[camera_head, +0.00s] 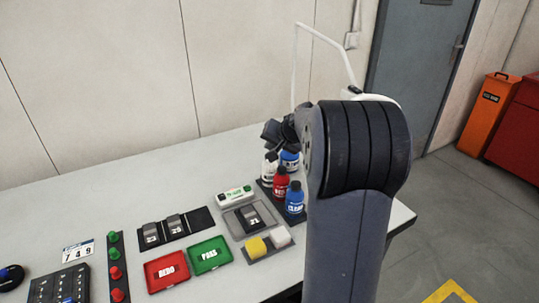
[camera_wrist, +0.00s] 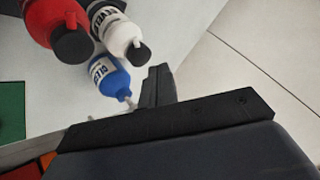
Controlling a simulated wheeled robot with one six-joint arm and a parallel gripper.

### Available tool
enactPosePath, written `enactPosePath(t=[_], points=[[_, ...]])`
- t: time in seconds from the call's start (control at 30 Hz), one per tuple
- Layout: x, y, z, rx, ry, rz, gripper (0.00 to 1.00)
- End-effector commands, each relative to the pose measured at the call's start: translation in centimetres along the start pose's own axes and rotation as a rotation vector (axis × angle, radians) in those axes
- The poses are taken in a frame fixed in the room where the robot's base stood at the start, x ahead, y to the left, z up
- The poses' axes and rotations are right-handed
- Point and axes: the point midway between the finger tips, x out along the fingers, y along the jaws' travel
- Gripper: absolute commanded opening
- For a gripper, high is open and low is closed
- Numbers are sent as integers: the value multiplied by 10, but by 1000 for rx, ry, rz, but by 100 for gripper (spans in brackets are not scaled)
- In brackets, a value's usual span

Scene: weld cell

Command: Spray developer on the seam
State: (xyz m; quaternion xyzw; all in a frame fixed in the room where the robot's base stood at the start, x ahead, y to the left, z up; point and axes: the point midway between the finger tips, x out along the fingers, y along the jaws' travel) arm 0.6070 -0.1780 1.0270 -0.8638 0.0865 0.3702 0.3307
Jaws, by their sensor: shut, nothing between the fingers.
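The developer bottle (camera_wrist: 117,32) is white with a black cap and part of its lettering showing in the wrist view. It stands between a red bottle (camera_wrist: 50,18) and a blue cleaner bottle (camera_wrist: 108,78). A grey plate marked 21 (camera_head: 254,216) lies in a grey tray (camera_head: 236,229) on the table; its seam is too small to make out. My gripper (camera_head: 274,134) is shut and empty, above and behind the bottle group in the head view. In the wrist view its dark fingers (camera_wrist: 158,86) are beside the blue bottle, with no bottle between them.
A red tray (camera_head: 165,285) and a green tray (camera_head: 210,268) lie left of the grey tray. Two more plates (camera_head: 163,231) rest on a dark mat. My arm hides the table's right part.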

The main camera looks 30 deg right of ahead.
Motion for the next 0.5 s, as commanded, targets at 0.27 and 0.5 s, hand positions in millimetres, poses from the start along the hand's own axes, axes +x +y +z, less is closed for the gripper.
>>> enactPosePath(t=[0.27,0.5], points=[[0,0,0,0,0,0,0],[4,3,3,0,0,0,0]])
